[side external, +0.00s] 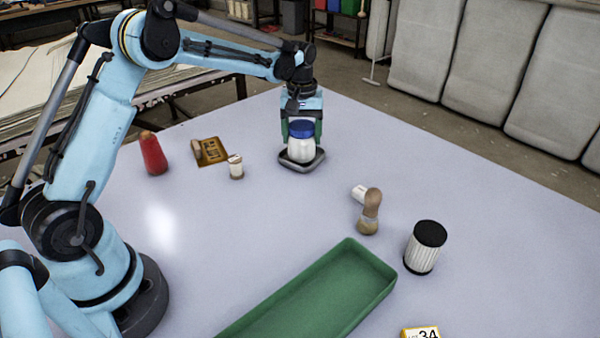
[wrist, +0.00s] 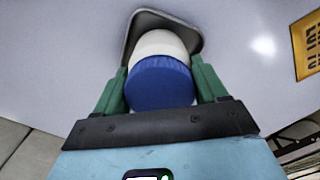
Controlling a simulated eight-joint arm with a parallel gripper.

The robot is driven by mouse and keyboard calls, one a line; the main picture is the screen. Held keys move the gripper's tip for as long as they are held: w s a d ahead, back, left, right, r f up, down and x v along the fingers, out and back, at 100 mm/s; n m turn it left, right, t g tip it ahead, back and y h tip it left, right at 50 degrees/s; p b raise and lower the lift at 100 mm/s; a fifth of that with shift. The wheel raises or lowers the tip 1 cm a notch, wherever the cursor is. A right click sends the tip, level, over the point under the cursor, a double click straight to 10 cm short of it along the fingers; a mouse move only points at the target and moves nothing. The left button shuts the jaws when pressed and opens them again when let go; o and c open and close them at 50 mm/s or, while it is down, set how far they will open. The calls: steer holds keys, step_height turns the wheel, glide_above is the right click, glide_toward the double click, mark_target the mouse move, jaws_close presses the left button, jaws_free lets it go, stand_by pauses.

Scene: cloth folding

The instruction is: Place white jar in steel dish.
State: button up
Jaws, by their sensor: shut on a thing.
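The white jar (side external: 301,148) has a blue lid and stands upright in or just over the steel dish (side external: 316,163), a dark grey shallow dish with rounded corners. I cannot tell whether the jar's base touches the dish floor. My gripper (side external: 303,130) points down with its green fingers on either side of the jar, shut on it. In the wrist view, the jar (wrist: 160,44) sits between the two fingers (wrist: 160,85), and the dish rim (wrist: 146,14) shows behind it. The near part of the dish is hidden there.
A red bottle (side external: 153,154), a yellow-brown card (side external: 211,151) and a small cup (side external: 236,167) stand to the left. A brown-handled brush (side external: 370,212), a black-topped ribbed jar (side external: 425,247) and a green tray (side external: 385,279) are nearer the camera. The table around the dish is clear.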

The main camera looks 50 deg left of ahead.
steer(key=shift+f, duration=0.2)
steer(key=shift+f, duration=0.1)
steer(key=o, duration=1.4)
steer(key=shift+c, duration=0.2)
